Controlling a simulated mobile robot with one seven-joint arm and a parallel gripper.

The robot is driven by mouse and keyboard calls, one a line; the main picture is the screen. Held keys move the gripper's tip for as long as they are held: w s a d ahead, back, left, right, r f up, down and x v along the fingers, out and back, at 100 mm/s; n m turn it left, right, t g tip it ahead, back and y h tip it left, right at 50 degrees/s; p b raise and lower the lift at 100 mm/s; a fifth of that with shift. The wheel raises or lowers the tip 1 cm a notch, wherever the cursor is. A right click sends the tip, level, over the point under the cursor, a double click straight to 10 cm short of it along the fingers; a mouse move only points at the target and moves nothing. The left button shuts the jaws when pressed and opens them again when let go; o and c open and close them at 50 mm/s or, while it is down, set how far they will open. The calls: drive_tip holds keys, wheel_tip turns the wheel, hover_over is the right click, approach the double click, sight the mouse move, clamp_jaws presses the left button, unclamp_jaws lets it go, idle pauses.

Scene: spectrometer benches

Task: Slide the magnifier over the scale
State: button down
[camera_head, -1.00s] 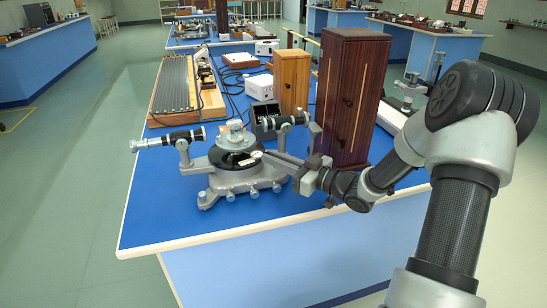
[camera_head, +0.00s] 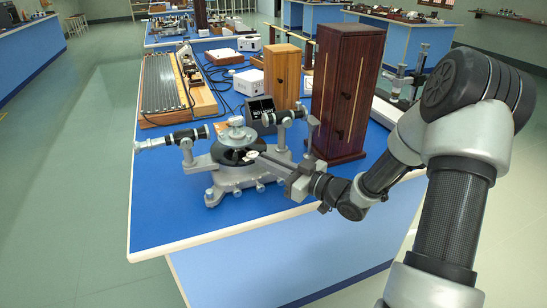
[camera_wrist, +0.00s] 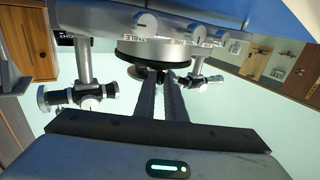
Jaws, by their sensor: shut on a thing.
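The spectrometer (camera_head: 232,178) stands on the blue bench top, with a black round plate under its central silver table and tubes to left and right. In the wrist view its silver disc (camera_wrist: 165,48) is straight ahead. My gripper (camera_head: 258,158) reaches in from the right at the front of the black plate. Its fingers (camera_wrist: 163,78) are shut on a small part at the plate's edge, apparently the magnifier, which shows as a small pale round piece (camera_head: 250,155) in the head view. The fingers hide much of it. The scale markings are too small to read.
A tall dark wooden cabinet (camera_head: 345,90) stands close to the right of the spectrometer, near my forearm. A lighter wooden box (camera_head: 282,75), a white box (camera_head: 249,82) and a ridged panel (camera_head: 164,88) stand behind. The front left of the bench top (camera_head: 165,220) is clear.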

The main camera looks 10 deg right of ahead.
drive_tip(key=shift+s+a, duration=0.35)
drive_tip(key=shift+a, duration=0.35)
drive_tip(key=shift+s+a, duration=0.35)
drive_tip(key=shift+a, duration=0.35)
drive_tip(key=c, duration=1.8)
unclamp_jaws()
drive_tip(key=shift+a, duration=0.2)
drive_tip(key=shift+d, duration=0.1)
drive_tip(key=shift+s+d, duration=0.2)
drive_tip(key=shift+d, duration=0.05)
drive_tip(key=p+v, duration=0.2)
drive_tip(key=v, duration=1.5)
drive_tip(key=shift+w+d, duration=0.2)
drive_tip(key=shift+d, duration=0.05)
